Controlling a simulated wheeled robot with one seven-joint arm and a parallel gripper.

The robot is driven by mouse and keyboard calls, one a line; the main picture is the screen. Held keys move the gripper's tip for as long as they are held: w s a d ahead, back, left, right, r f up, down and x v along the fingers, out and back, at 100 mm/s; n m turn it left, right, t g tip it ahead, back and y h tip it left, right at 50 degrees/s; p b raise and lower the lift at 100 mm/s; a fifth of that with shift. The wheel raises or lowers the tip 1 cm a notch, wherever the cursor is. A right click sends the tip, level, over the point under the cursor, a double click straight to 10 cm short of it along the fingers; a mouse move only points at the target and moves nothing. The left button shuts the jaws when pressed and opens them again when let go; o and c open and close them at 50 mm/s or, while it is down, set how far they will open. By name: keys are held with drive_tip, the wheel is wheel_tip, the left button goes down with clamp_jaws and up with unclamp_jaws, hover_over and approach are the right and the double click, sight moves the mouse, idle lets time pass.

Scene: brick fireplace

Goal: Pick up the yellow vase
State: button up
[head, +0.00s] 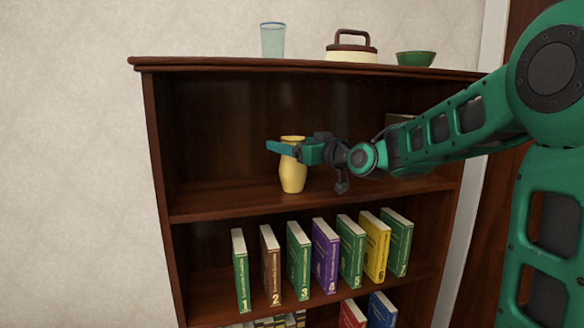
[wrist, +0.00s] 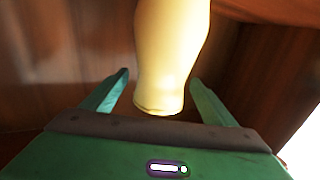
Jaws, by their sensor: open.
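The yellow vase (head: 293,178) stands upright on the upper shelf of the dark wooden bookcase. In the wrist view my gripper (wrist: 158,78) is open, with one green finger on each side of the vase. Gaps show between the fingers and the vase, and I cannot tell any contact.
The bookcase top (head: 225,64) bears a clear glass (head: 272,40), a lidded pot (head: 351,48) and a green bowl (head: 416,58). Several numbered books (head: 325,256) stand on the shelf below. The upper shelf left of the vase is clear.

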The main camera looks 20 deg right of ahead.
drive_tip(key=shift+x, duration=1.75)
drive_tip(key=shift+f, duration=0.1)
drive_tip(key=shift+d, duration=0.1)
drive_tip(key=c, duration=1.8)
